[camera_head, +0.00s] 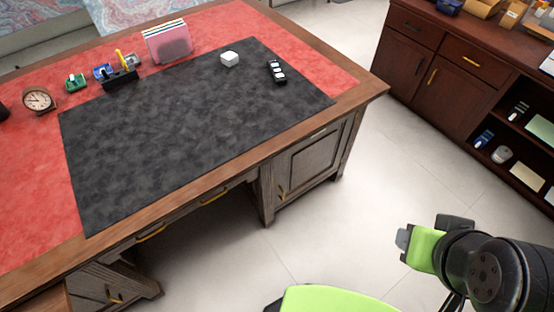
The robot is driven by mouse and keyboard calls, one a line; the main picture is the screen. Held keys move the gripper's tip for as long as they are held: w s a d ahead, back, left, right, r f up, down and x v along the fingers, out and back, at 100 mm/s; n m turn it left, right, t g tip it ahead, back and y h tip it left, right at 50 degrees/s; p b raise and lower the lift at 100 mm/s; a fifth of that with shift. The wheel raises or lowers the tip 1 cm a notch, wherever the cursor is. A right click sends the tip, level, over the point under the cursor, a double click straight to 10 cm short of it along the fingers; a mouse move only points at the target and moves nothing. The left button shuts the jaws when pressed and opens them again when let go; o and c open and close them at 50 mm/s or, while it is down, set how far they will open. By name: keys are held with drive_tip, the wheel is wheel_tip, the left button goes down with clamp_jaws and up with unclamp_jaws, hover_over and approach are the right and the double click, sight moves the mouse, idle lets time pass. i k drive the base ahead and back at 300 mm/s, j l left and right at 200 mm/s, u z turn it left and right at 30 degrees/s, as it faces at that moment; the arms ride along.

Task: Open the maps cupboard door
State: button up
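Dark cupboard doors (450,98) on the sideboard at the right look shut. I cannot read a label that tells which door is the maps one. My gripper (402,241), green with dark tips, is over the floor, right of the desk pedestal and apart from every door. Its finger gap is not clear.
The red-topped desk (230,15) carries a black mat (180,120), a clock (39,99), a paper holder (167,42), a white cube (230,58) and a dark object (276,71). The sideboard (440,30) has open shelves. Pale floor (370,180) between desk and sideboard is clear.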

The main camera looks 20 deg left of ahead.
sight(302, 165)
drive_tip(key=u, duration=0.45)
drive_tip(key=i+j, duration=0.35)
drive_tip(key=i, duration=0.15)
drive_tip(key=i+j+u, duration=0.1)
drive_tip(key=i+j, duration=0.25)
drive_tip(key=i, duration=0.15)
